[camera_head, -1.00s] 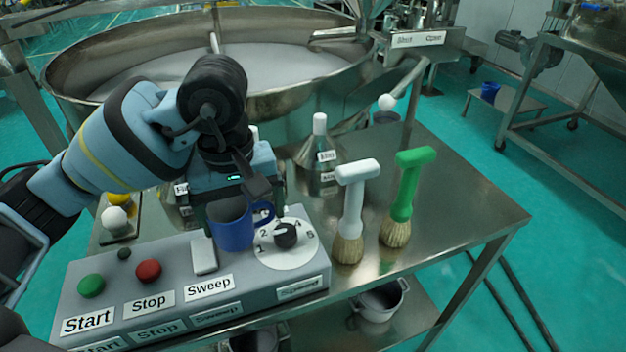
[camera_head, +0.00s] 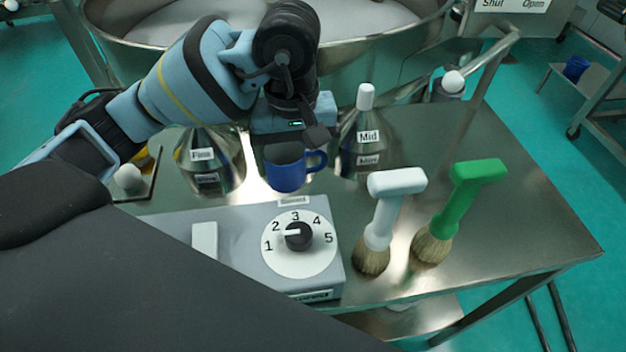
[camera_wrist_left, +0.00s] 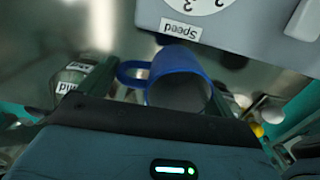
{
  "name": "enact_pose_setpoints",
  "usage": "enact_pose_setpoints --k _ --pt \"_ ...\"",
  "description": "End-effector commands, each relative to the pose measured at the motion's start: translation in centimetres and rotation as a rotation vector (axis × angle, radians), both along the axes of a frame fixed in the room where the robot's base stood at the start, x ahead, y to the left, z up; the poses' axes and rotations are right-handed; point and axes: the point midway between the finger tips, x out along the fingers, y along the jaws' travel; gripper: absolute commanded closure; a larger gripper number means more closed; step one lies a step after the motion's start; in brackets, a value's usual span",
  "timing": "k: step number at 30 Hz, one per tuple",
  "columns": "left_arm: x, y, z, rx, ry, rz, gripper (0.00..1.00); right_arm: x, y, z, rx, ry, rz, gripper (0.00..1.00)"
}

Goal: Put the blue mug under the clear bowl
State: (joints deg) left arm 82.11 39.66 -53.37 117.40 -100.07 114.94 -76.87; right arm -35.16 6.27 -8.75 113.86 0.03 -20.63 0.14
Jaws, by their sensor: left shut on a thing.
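The blue mug (camera_head: 287,177) hangs upright in my left gripper (camera_head: 288,146), just behind the grey control box, with its handle to the right. My left gripper is shut on the mug. In the left wrist view, the mug (camera_wrist_left: 176,72) sits between the fingers with its rim towards the camera. I cannot make out a clear bowl in any view. My right gripper is not in view.
The grey control box (camera_head: 232,217) with its speed dial (camera_head: 298,237) is in front of the mug. Flasks marked Fine (camera_head: 208,165) and Mid (camera_head: 365,135) flank it. White (camera_head: 385,215) and green brushes (camera_head: 462,205) stand right. The sieve (camera_head: 400,55) is behind.

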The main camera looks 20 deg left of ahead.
Motion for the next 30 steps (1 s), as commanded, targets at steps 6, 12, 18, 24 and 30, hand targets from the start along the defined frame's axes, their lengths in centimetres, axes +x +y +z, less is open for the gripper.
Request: enact_pose_setpoints --k 6,12,18,24,30 --pt "0.0 0.0 -2.9 0.001 -0.001 0.001 0.37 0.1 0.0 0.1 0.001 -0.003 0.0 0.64" --pt "0.0 0.0 -3.2 0.0 -0.002 0.0 0.37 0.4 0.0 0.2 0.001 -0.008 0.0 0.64" --pt "-0.1 0.0 -5.1 0.001 0.002 -0.001 0.37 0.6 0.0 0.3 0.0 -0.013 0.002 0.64" --pt "0.0 0.0 -7.0 0.0 -0.002 0.0 0.37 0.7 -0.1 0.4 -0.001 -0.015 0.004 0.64" --pt "0.0 0.0 -7.0 0.0 -0.002 0.0 0.37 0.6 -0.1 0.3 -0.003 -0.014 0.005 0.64"
